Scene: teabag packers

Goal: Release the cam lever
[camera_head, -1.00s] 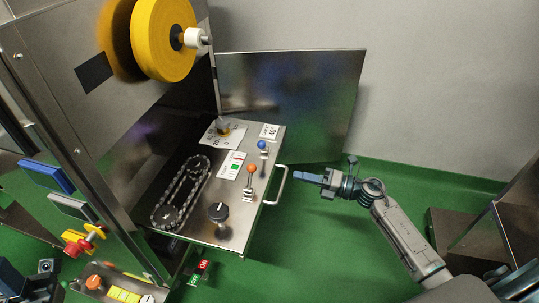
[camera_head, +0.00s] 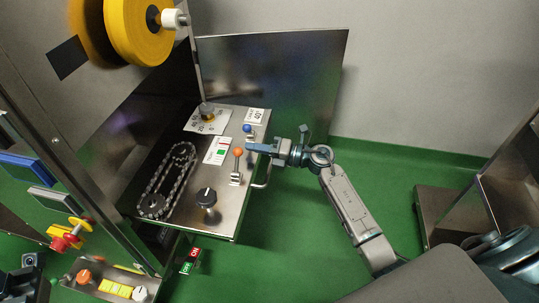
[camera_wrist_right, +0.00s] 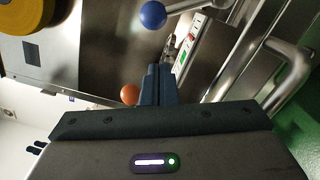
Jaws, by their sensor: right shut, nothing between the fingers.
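Two levers with ball knobs stand on the steel panel (camera_head: 225,190): one with an orange ball (camera_head: 238,152) and one with a blue ball (camera_head: 247,128) behind it. I cannot tell which is the cam lever. My right gripper (camera_head: 251,147) is shut and empty, its tips just right of the orange ball. In the right wrist view, the shut fingers (camera_wrist_right: 154,72) lie between the blue ball (camera_wrist_right: 152,14) and the orange ball (camera_wrist_right: 129,94). The orange lever's lower part is hidden there. I cannot tell whether the fingers touch either lever.
A bar handle (camera_head: 264,180) sticks out from the panel's right edge below my right gripper. A black knob (camera_head: 206,197) and a chain loop (camera_head: 165,180) are farther left. An upright steel door (camera_head: 290,80) stands behind.

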